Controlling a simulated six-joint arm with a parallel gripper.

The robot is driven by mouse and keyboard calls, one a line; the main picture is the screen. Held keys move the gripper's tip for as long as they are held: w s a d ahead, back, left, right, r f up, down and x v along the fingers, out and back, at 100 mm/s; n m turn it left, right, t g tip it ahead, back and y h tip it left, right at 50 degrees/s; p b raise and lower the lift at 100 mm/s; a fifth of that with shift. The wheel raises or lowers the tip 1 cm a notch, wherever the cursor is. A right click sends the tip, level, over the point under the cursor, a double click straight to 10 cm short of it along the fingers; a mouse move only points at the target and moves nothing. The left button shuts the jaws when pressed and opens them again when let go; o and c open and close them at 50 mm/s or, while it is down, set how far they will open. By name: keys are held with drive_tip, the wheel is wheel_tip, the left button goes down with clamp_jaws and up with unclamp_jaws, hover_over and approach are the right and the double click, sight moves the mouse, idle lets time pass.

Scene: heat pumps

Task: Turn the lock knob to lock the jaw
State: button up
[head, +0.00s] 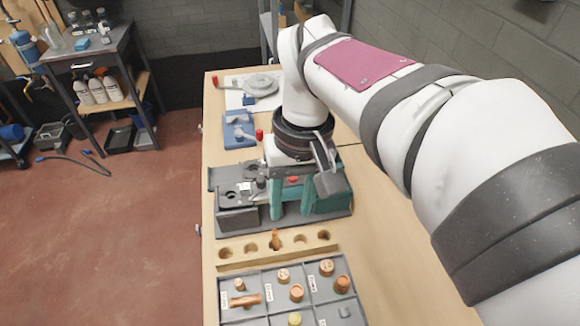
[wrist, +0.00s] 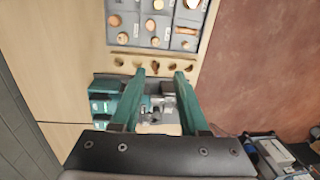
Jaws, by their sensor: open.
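The clamping fixture (head: 238,218) stands on the wooden bench, with a grey jaw block at its left and a teal body (head: 333,196) at its right. It also shows between and beside my fingers in the wrist view (wrist: 104,88). A small grey knob-like part (head: 260,184) sticks up near the jaw; I cannot tell for sure that it is the lock knob. My gripper (head: 292,212) points down over the fixture with its teal fingers apart. In the wrist view the open fingers (wrist: 160,76) straddle small metal parts, and nothing is seen gripped. Contact cannot be told.
A wooden block with holes (head: 252,249) and a grey compartment tray (head: 255,281) of copper fittings lie in front of the fixture. The bench at right front is clear.

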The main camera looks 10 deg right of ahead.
drive_tip(key=s+f+m, duration=0.3)
drive_tip(key=s, duration=0.4)
drive_tip(key=s+f+m, duration=0.3)
drive_tip(key=s+f, duration=0.1)
drive_tip(key=s, duration=0.3)
drive_tip(key=shift+s+f+y, duration=0.3)
drive_tip(key=shift+s, duration=0.05)
idle(0.4)
